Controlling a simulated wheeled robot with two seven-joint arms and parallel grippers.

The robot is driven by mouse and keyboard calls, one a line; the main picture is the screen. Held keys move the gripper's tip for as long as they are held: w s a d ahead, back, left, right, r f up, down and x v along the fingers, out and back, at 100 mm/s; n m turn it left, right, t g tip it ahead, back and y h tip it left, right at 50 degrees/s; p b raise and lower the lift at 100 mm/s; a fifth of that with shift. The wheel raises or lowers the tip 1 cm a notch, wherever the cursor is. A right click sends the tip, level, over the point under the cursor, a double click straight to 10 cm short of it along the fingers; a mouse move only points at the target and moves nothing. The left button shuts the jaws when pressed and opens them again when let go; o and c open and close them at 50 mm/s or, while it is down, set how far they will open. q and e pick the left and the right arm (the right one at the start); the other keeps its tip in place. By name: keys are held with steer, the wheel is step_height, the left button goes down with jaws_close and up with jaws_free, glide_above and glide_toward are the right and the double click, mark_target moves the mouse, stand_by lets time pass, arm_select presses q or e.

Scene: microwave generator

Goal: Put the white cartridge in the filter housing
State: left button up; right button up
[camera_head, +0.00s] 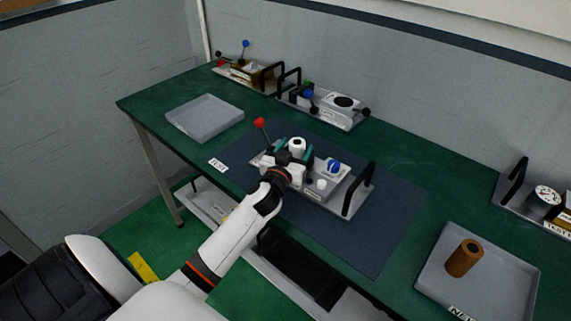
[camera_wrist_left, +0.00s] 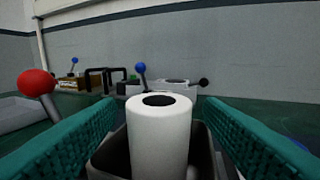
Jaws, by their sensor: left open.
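The white cartridge (camera_head: 297,144) is an upright white cylinder with a dark hole in its top. In the left wrist view the white cartridge (camera_wrist_left: 160,135) stands in or just in front of a dark open-topped housing (camera_wrist_left: 208,148); how deep it sits cannot be told. My left gripper (camera_head: 294,151) is open, its teal fingers on either side of the cartridge. In the left wrist view the fingers (camera_wrist_left: 160,120) show gaps at the cartridge's upper sides. My right gripper is not in view.
A red-knobbed lever (camera_head: 261,123) stands left of my gripper, and a blue knob (camera_head: 334,166) and black handle (camera_head: 358,190) stand to its right. An empty grey tray (camera_head: 205,117) lies back left. A brown cylinder (camera_head: 464,258) stands in the right tray (camera_head: 501,292).

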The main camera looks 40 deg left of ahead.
arm_select(q)
steer(key=b+v, duration=0.1)
steer(key=v, duration=0.9)
